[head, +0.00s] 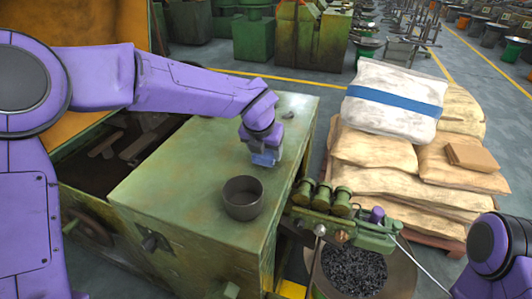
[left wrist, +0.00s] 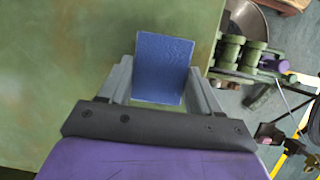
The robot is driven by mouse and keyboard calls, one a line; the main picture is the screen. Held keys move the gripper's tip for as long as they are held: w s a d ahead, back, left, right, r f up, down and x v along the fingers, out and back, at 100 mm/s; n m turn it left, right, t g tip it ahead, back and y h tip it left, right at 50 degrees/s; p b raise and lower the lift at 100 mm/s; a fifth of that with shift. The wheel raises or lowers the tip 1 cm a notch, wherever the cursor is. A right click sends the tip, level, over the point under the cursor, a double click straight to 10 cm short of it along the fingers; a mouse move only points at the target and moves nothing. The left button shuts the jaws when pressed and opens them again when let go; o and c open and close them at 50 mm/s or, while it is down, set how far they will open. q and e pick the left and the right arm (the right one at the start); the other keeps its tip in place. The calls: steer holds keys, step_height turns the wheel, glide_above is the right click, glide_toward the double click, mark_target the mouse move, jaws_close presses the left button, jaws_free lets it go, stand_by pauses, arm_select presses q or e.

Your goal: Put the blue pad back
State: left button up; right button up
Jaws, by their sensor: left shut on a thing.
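The blue pad (left wrist: 162,65) is a flat blue rectangle in the left wrist view, between the two fingers of my left gripper (left wrist: 160,85). The gripper is shut on it. I cannot tell whether the pad touches the top. Of my right arm only a purple part shows at the lower right of the head view; its gripper is not in view.
A dark round cup (head: 243,197) stands on the green top, in front of the gripper. A small grey object (head: 288,115) lies near the back edge. Right of the machine are green cylinders (head: 323,197), a bin of dark parts (head: 352,268) and stacked sacks (head: 395,105).

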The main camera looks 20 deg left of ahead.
arm_select(q)
step_height(320, 180, down, 2)
steer(key=shift+f, duration=0.15)
steer(key=shift+s+f, duration=0.1)
steer(key=shift+f, duration=0.1)
steer(key=o, duration=1.1)
steer(key=shift+r, duration=0.1)
steer(key=shift+r, duration=0.25)
steer(key=b+v, duration=0.1)
steer(key=v, duration=1.1)
steer(key=shift+d, duration=0.1)
